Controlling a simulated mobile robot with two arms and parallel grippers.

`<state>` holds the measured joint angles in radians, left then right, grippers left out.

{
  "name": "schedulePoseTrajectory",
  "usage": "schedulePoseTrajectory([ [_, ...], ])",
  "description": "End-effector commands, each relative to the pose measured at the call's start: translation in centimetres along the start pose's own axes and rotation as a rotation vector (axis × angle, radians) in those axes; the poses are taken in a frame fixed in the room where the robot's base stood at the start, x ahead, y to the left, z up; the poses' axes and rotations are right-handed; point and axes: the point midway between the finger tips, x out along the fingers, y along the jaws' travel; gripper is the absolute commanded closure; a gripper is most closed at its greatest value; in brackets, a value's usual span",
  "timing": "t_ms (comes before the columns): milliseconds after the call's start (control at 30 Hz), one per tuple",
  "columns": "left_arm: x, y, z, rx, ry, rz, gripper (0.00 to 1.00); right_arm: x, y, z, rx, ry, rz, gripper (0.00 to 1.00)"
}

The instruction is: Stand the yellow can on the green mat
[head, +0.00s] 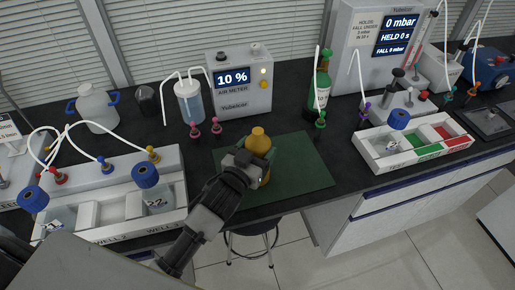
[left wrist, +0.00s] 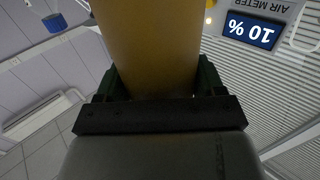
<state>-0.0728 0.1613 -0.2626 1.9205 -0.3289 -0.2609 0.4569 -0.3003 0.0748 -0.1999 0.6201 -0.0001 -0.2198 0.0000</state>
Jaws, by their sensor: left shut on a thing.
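The yellow can (head: 259,142) is over the green mat (head: 302,172) in the head view, and looks upright. My left gripper (head: 257,158) is shut on the can, with a finger on either side of it. In the left wrist view the can (left wrist: 152,50) fills the space between the fingers of my left gripper (left wrist: 160,85). The can's base is hidden behind the gripper, so I cannot tell whether it touches the mat. My right gripper is not in view.
The air meter (head: 240,80) stands behind the mat, with pink-tipped fittings (head: 205,129) in front of it. A green bottle (head: 320,85) stands behind right. A white tray (head: 413,147) is to the right and a wells rack (head: 120,200) to the left. The mat's right part is clear.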

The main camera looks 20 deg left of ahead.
Motion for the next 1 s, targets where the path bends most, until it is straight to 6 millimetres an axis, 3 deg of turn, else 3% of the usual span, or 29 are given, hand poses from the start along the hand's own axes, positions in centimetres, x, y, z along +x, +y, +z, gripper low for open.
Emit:
schedulePoseTrajectory([
  [67, 0.0, 0.0, 0.1, 0.0, 0.003, 0.0, 0.64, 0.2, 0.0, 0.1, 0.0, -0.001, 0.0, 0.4],
  [100, 0.0, 0.0, 0.3, -0.001, 0.0, 0.0, 0.3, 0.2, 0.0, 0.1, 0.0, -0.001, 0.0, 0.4],
  [267, 0.0, 0.0, 0.2, 0.0, 0.0, 0.0, 0.06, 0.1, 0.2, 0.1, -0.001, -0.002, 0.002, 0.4],
  [567, 0.0, 0.0, -0.1, 0.001, 0.001, 0.0, 0.06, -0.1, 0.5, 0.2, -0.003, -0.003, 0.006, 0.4],
  [667, -0.8, 0.0, 0.1, 0.0, 0.0, 0.0, 0.06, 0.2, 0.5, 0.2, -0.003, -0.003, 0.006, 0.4],
  [1000, -7.8, 0.0, 0.3, 0.0, -0.003, -0.001, 0.06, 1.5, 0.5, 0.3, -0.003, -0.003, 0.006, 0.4],
])
